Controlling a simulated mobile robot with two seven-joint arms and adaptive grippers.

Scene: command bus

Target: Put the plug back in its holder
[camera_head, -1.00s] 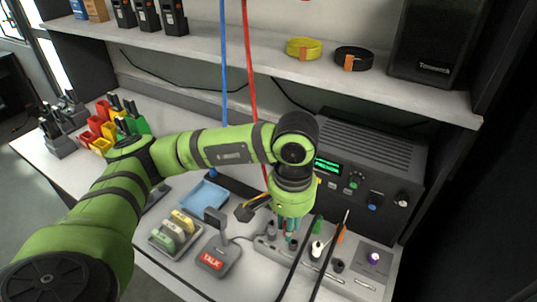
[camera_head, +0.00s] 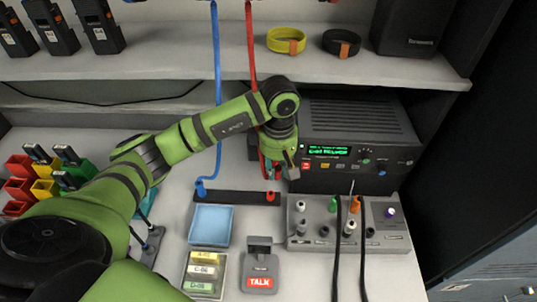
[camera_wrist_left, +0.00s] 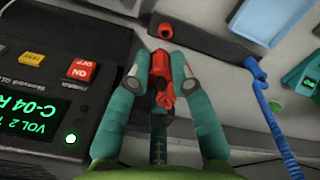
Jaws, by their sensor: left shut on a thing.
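My left gripper (camera_head: 271,178) points down near the right end of a dark holder strip (camera_head: 235,197), beside the radio. In the left wrist view its teal fingers (camera_wrist_left: 160,75) are shut on a red plug (camera_wrist_left: 162,68). The strip also shows there (camera_wrist_left: 205,38), with a small red socket (camera_wrist_left: 165,30) close past the plug's tip. I cannot tell whether the plug touches the socket. A blue plug (camera_head: 201,188) with a blue cord stands at the strip's left end. A red cord (camera_head: 251,60) hangs down behind my arm. My right gripper is not in view.
The black radio (camera_head: 350,125) stands close right of the gripper. In front are a blue tray (camera_head: 211,225), a TALK pedestal (camera_head: 261,270) and a grey socket panel (camera_head: 300,242) with several plugs and black cords. A shelf (camera_head: 180,68) runs above.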

